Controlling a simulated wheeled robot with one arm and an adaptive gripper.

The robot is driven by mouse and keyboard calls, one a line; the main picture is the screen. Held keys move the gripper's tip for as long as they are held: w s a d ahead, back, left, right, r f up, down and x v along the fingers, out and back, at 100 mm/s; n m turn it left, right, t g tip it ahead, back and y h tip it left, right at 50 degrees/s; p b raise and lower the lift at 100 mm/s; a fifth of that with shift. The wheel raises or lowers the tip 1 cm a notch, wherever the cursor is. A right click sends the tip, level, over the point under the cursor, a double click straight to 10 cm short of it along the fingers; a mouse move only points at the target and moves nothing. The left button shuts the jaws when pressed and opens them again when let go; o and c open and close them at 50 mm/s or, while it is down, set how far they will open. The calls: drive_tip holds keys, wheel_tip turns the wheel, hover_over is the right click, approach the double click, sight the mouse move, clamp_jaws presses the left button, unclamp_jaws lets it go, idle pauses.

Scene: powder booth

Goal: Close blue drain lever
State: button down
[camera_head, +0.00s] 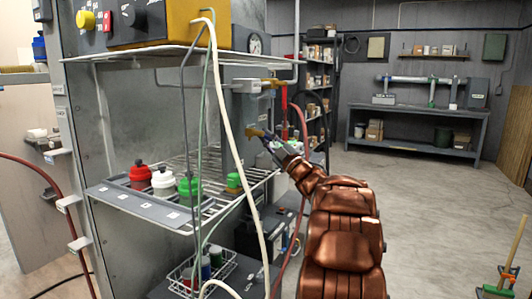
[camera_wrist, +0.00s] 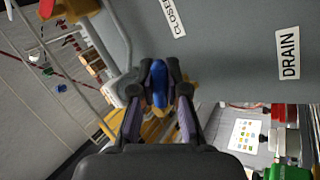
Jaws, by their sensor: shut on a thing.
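The blue drain lever (camera_wrist: 159,83) is in the middle of the wrist view, upright in the picture, between my two fingertips. My gripper (camera_wrist: 160,92) is shut on it, with a dark finger on each side. A yellow-brass part (camera_wrist: 152,128) shows behind the fingers. In the head view, my gripper (camera_head: 271,142) is at the grey panel beside a brass fitting (camera_head: 255,132); I cannot make out the blue lever there. A "DRAIN" label (camera_wrist: 288,53) and a partly cut-off "CLOSED" label (camera_wrist: 173,16) are on the grey panel.
Bottles with red (camera_head: 140,172), white and green caps stand on the wire shelf (camera_head: 110,192) left of my arm. A white hose (camera_head: 232,110) hangs in front of it. A red handle (camera_head: 284,98) is above my gripper.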

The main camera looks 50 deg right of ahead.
drive_tip(key=n+y+b, duration=0.2)
drive_tip(key=n+y, duration=0.1)
drive_tip(key=n, duration=0.1)
drive_tip(key=shift+d, duration=0.2)
drive_tip(key=shift+w+r+n+y+b, duration=0.1)
drive_tip(key=shift+r+n+y+b, duration=0.2)
drive_tip(key=shift+n+y, duration=0.6)
drive_tip(key=shift+s+r+n+y+b, duration=0.1)
drive_tip(key=shift+r+n+y+b, duration=0.2)
drive_tip(key=shift+n+y, duration=0.6)
drive_tip(key=shift+w+r+n+y+b, duration=0.15)
drive_tip(key=shift+n+y+b, duration=0.3)
drive_tip(key=shift+n, duration=0.75)
drive_tip(key=shift+r, duration=0.1)
drive_tip(key=c, duration=1.2)
unclamp_jaws()
drive_tip(key=v, duration=1.2)
drive_tip(key=shift+d, duration=0.1)
